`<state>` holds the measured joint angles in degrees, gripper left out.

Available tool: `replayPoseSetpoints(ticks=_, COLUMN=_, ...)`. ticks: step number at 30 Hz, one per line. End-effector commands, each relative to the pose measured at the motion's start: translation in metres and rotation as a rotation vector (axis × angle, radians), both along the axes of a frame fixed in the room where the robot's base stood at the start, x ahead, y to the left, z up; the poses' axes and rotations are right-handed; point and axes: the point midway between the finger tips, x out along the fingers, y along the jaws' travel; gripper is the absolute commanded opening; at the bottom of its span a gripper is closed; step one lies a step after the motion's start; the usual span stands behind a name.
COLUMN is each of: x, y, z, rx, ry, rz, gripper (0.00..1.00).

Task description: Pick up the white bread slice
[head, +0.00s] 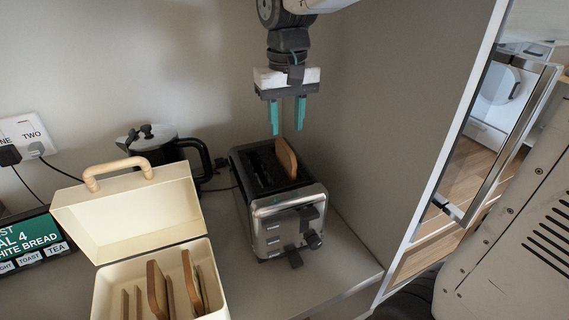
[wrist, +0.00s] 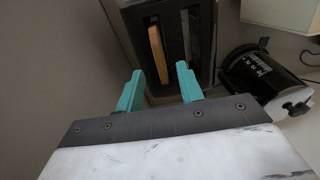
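A bread slice with a tan crust (head: 286,157) stands upright in one slot of the steel and black toaster (head: 287,222). It also shows in the wrist view, in the left slot (wrist: 158,54). Several more slices (head: 157,290) stand on edge in the open cream bread box (head: 110,276) at the lower left. Mostly their crusts show, so I cannot tell which slice is white. My gripper (head: 287,115) is open and empty above the toaster. Its two teal fingers point down, apart from the slice; they also show in the wrist view (wrist: 160,72).
The box's raised lid (head: 130,220) has a wooden handle. A black and steel pot (head: 150,145) stands behind, left of the toaster. A sign (head: 32,242) partly reads "white bread". A wall (head: 400,100) rises right of the toaster. The counter (head: 335,265) is clear at front right.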

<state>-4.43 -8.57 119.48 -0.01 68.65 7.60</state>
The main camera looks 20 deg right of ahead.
Motion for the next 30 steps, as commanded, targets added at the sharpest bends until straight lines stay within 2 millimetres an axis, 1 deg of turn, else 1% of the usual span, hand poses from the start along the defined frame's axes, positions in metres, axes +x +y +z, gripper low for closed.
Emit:
replayPoseSetpoints(ticks=1, x=0.009, y=0.002, z=-0.002, rx=-0.001, ry=0.005, rz=-0.001, gripper=0.37)
replayPoseSetpoints(ticks=5, x=0.018, y=0.005, z=-0.01, rx=0.0, ry=0.009, rz=-0.003, gripper=0.37)
replayPoseSetpoints(ticks=13, x=0.016, y=0.003, z=-0.04, rx=0.0, ry=0.01, rz=-0.002, gripper=0.37)
replayPoseSetpoints(ticks=18, x=0.012, y=-0.003, z=-0.066, rx=0.0, ry=0.012, rz=-0.002, gripper=0.37)
replayPoseSetpoints(ticks=21, x=0.013, y=-0.002, z=-0.077, rx=0.0, ry=0.01, rz=-0.001, gripper=0.37)
replayPoseSetpoints(ticks=24, x=0.013, y=-0.002, z=-0.082, rx=-0.001, ry=0.008, rz=-0.001, gripper=0.37)
replayPoseSetpoints(ticks=30, x=0.013, y=-0.002, z=-0.082, rx=-0.001, ry=0.007, rz=-0.001, gripper=0.37)
